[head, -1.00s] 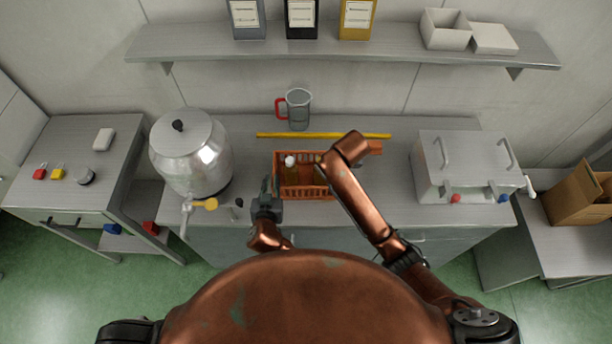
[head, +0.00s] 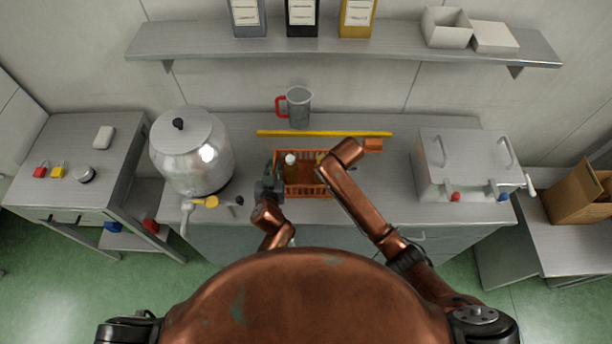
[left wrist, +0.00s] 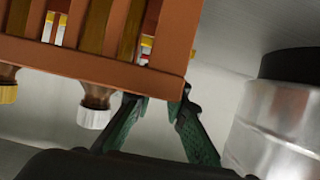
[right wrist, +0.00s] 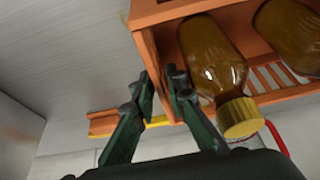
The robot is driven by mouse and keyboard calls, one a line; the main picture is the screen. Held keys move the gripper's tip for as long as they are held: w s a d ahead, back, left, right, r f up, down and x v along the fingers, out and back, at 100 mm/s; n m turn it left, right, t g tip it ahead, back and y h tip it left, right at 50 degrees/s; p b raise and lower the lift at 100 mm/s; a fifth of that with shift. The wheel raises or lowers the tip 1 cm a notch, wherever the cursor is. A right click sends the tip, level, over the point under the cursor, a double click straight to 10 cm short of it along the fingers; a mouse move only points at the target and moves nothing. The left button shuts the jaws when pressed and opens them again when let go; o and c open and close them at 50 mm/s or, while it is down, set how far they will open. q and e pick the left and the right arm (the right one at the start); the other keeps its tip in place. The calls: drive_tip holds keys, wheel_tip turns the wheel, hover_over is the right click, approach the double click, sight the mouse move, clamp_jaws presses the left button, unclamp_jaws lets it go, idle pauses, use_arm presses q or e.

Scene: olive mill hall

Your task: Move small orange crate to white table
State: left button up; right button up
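The small orange crate (head: 307,192) stands on the grey metal bench, with bottles inside. Its slatted wall shows in the left wrist view (left wrist: 95,65) and its end in the right wrist view (right wrist: 150,50). My left gripper (head: 269,186) is at the crate's left end; its fingers (left wrist: 162,100) are apart near the end wall's rim. My right gripper is hidden behind my right arm in the head view. In the right wrist view its fingers (right wrist: 160,82) are close together at the crate's other end wall; their grip is unclear. I cannot make out a clearly white table.
A steel tank (head: 190,155) stands left of the crate. A metal box (head: 462,168) is to the right. A side table (head: 75,195) is at left; a cardboard box (head: 578,197) sits at right.

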use_arm(q)
drive_tip(key=shift+c, duration=0.4)
use_arm(e)
drive_tip(key=shift+c, duration=0.4)
use_arm(q)
clamp_jaws()
use_arm(e)
clamp_jaws()
use_arm(q)
drive_tip(key=shift+r, duration=0.2)
use_arm(e)
drive_tip(key=shift+r, duration=0.25)
